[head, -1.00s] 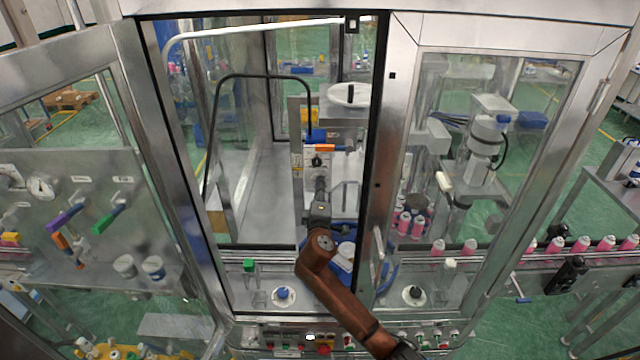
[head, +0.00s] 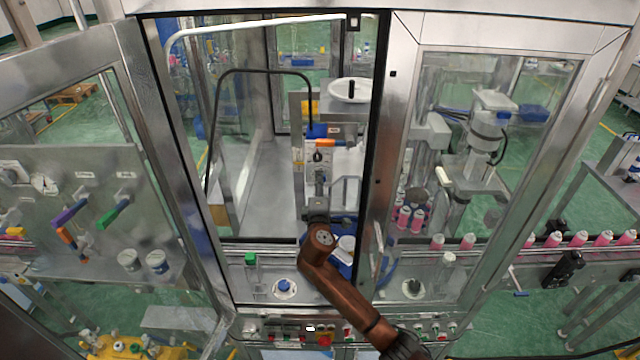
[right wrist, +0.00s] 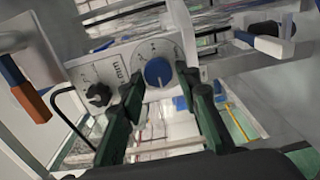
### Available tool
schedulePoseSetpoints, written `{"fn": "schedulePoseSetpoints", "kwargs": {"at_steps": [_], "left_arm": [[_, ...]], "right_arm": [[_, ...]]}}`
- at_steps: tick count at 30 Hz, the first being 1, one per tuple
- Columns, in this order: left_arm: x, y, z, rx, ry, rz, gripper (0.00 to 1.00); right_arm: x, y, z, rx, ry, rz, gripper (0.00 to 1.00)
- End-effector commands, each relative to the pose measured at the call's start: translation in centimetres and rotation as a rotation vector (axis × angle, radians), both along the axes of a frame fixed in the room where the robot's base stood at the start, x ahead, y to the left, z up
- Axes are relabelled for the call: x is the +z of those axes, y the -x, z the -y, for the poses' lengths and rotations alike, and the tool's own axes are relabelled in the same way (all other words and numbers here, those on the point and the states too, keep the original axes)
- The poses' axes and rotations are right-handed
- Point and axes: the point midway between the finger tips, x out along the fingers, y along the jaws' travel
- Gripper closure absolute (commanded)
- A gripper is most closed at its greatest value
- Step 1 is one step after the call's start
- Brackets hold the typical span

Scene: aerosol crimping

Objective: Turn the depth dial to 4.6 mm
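The dial is a blue knob (right wrist: 158,72) on a white round scale face (right wrist: 142,52), set on a pale panel in the right wrist view. I cannot read its scale. My right gripper (right wrist: 160,88) is open, with one dark finger on each side of the blue knob; I cannot tell whether they touch it. In the head view my right gripper (head: 318,182) reaches into the open cabinet, in front of the panel, and hides the dial. My left gripper is not in view.
A black knob (right wrist: 99,94) sits left of the dial, also below an orange handle (head: 324,143) in the head view. A white handwheel (head: 350,90) is above. The cabinet's door frame (head: 376,150) stands close to the right of my arm.

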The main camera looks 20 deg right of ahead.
Motion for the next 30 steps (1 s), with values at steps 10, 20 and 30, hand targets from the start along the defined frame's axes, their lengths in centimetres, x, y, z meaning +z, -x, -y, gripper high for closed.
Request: {"fn": "schedulePoseSetpoints", "kwargs": {"at_steps": [10,20,30], "left_arm": [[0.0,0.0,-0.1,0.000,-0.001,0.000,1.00],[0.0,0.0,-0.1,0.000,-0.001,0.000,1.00],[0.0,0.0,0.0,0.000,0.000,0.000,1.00]], "right_arm": [[0.0,0.0,0.2,-0.003,-0.001,0.000,0.59],[-0.1,3.2,-0.9,-0.001,-0.004,-0.001,0.59],[-0.1,9.7,-2.6,-0.002,-0.003,-0.001,0.59]]}}
